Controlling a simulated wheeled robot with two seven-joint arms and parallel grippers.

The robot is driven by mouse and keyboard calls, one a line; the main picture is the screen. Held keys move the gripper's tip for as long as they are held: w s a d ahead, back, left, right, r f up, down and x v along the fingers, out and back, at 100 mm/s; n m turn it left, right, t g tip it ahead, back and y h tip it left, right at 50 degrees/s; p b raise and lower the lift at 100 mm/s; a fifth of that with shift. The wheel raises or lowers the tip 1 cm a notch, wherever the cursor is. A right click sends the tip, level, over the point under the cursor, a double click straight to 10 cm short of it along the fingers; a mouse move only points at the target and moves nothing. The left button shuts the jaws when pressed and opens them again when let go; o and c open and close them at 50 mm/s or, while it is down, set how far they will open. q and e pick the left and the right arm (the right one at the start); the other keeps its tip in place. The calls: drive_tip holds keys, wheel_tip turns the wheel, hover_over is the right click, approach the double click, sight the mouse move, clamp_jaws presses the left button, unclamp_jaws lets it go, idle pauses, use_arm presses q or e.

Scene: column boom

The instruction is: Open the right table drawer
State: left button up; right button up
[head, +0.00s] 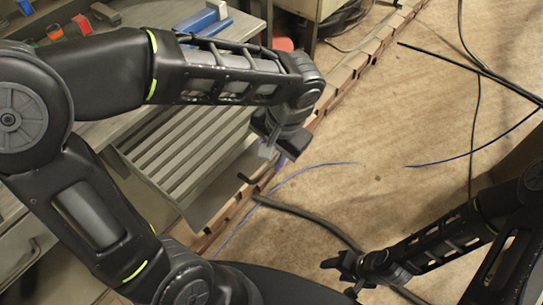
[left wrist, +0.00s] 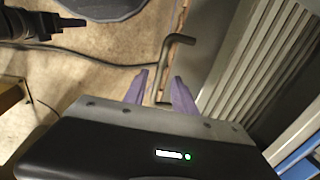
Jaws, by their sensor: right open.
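The drawer unit with a grey slatted face (head: 190,150) is below the workbench top, left of centre in the head view. The slats also show at the right of the left wrist view (left wrist: 255,65). A dark bent bar handle (head: 247,179) sticks out near its lower right end. My left gripper (head: 277,153) is beside this handle, partly hidden by its own wrist. In the left wrist view its purple fingers (left wrist: 160,92) are apart, with the bar handle (left wrist: 166,60) running between and beyond them. Contact cannot be told. My right gripper (head: 338,275) is open and empty, low over the floor.
The grey workbench top (head: 120,110) carries several coloured small items and a blue tool (head: 204,18). A row of bricks (head: 340,80) edges the carpeted floor. Black cables (head: 320,222) and a thin blue cable cross the floor. The middle of the carpet (head: 400,120) is mostly free.

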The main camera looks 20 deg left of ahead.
use_arm(q)
wheel_tip(320, 180, up, 7)
drive_tip(key=d, duration=0.1)
drive_tip(key=shift+s+d+f+p, duration=0.15)
drive_tip(key=shift+p, duration=0.15)
idle(0.4)
